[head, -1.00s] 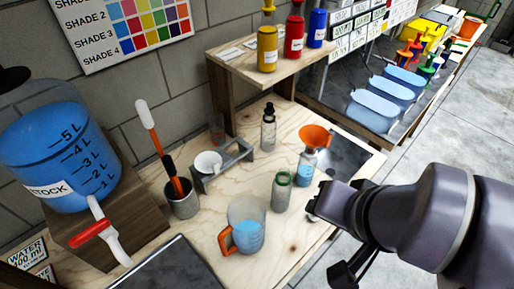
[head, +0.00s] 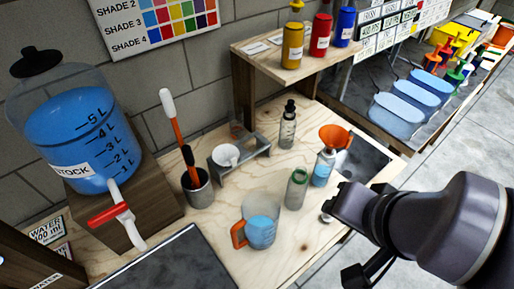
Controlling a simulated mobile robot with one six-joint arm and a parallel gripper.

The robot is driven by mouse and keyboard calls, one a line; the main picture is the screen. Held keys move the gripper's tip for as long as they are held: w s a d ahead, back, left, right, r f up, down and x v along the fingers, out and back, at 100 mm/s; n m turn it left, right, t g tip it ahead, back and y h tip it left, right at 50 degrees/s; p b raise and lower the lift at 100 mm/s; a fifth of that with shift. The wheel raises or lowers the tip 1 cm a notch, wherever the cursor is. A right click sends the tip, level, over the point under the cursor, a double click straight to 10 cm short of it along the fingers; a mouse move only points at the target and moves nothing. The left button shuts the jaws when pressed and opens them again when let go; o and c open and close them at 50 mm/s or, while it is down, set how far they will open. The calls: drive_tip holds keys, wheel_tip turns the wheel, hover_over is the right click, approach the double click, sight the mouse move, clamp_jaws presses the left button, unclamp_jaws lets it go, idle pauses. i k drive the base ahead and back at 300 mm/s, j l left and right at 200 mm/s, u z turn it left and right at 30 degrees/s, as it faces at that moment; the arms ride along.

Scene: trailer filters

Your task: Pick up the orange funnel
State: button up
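The orange funnel (head: 334,137) sits mouth up in the neck of a clear bottle (head: 323,168) with blue liquid, near the right side of the wooden bench (head: 283,258). My gripper (head: 334,208) comes in from the right, just below and right of that bottle in the picture, and is apart from the funnel. Its fingers are dark and seen from behind, so their opening is hidden. I see nothing held in it.
A green-necked bottle (head: 296,188) stands just left of the funnel's bottle. A jug of blue liquid (head: 262,231), a dropper bottle (head: 288,128) and a cup with tools (head: 198,190) stand farther left. A dark mat (head: 365,158) lies right of the funnel.

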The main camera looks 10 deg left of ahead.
sight(334, 137)
drive_tip(key=i+l+u, duration=0.2)
drive_tip(key=l+u, duration=0.3)
drive_tip(key=i+l+u, duration=0.1)
drive_tip(key=l+u, duration=0.2)
drive_tip(key=u, duration=0.2)
drive_tip(key=l+u, duration=0.5)
drive_tip(key=i, duration=0.05)
